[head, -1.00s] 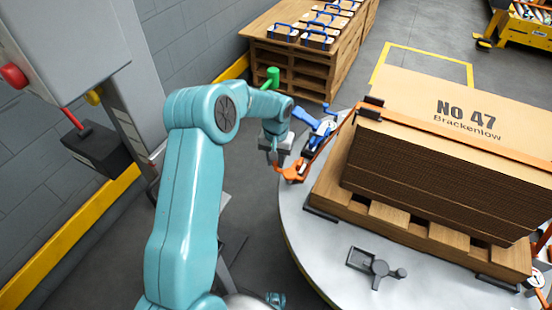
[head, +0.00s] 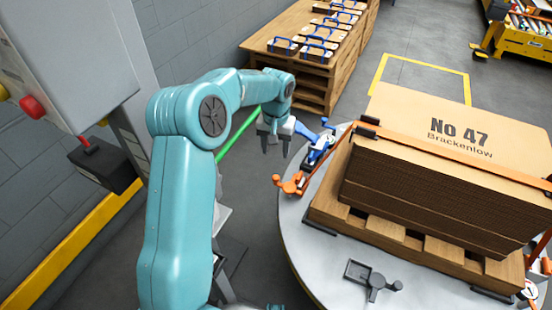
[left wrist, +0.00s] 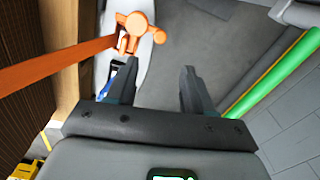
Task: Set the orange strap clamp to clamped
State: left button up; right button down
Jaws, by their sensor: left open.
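The orange strap clamp (head: 290,184) sits at the left edge of the round grey table, its knobbed handle pointing outward. I cannot tell from its pose whether it is clamped. The orange strap (head: 420,146) runs from it up over the cardboard stack (head: 420,185). My left gripper (head: 275,153) is open and empty, above and slightly left of the clamp and apart from it. In the left wrist view, the clamp (left wrist: 138,32) lies beyond the left fingertip, and my open fingers (left wrist: 158,76) have nothing between them. My right gripper is out of view.
A blue clamp (head: 318,148) sits just behind the orange one. The stack rests on a wooden pallet (head: 375,228) on the round table (head: 320,258). A grey bracket (head: 372,278) lies in front. A green pole (head: 238,136) stands behind my left arm. A grey cabinet (head: 60,70) is at left.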

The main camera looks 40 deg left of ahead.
pick_arm(q)
notch_tip(320, 180, up, 4)
jog(key=shift+r+p, duration=0.2)
jog(key=shift+p, duration=0.2)
dwell(0.4)
